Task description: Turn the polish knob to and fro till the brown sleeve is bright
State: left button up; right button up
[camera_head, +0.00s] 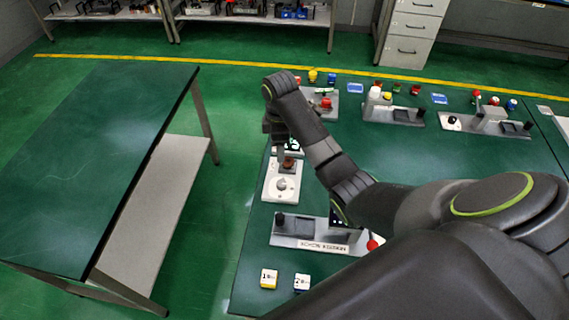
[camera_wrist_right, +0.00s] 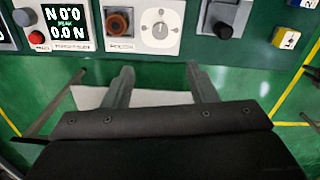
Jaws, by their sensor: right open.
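The polish unit is a white panel that carries a round light-grey knob (camera_wrist_right: 160,30) with a pointer mark and, left of it, the brown sleeve (camera_wrist_right: 119,22) in a dark square holder. In the head view the knob (camera_head: 282,184) sits on the white panel, with the brown sleeve (camera_head: 288,163) just behind it, partly hidden by my arm. My right gripper (camera_wrist_right: 160,84) is open and empty, its two fingers apart and short of the panel's near edge in the wrist view. The knob lies ahead between the finger lines, untouched. My left gripper is not in view.
A gauge display (camera_wrist_right: 66,22) stands left of the sleeve. A grey fixture (camera_head: 310,232) is nearer, with a yellow block (camera_head: 269,278) and a blue block (camera_head: 302,282) before it. More fixtures stand at the back. An empty green table (camera_head: 100,150) is across the aisle.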

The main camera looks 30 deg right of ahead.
jog(key=m+b, duration=0.1)
jog(key=m, duration=0.3)
jog(key=m+b, duration=0.5)
jog(key=b, duration=0.2)
send_over(281, 183)
notch_tip(281, 183, down, 7)
notch_tip(281, 183, down, 10)
jog(key=shift+f+p, duration=0.25)
jog(key=shift+p, duration=0.25)
jog(key=c, duration=1)
